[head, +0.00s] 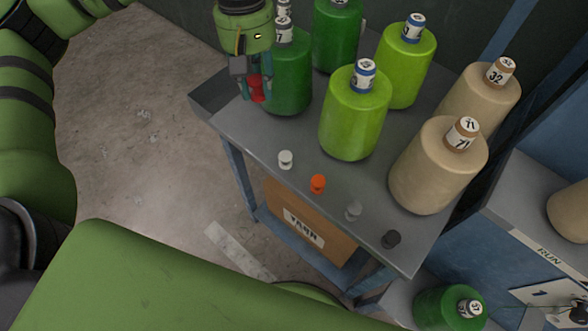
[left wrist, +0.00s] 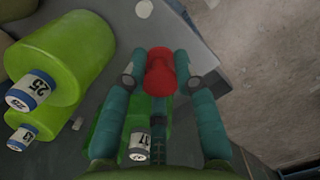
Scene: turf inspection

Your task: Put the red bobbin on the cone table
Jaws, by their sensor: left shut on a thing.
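My left gripper (head: 257,88) points down and is shut on the red bobbin (head: 257,94). In the left wrist view, the red bobbin (left wrist: 160,73) sits between the two teal fingertips. The gripper and bobbin are over the far left end of the grey cone table (head: 235,122), beside a dark green cone (head: 290,80). I cannot tell whether the bobbin touches the tabletop. My right gripper is not in view.
Light green cones (head: 355,120) and beige cones (head: 430,175) fill the back. A yarn box (head: 305,228) is below.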

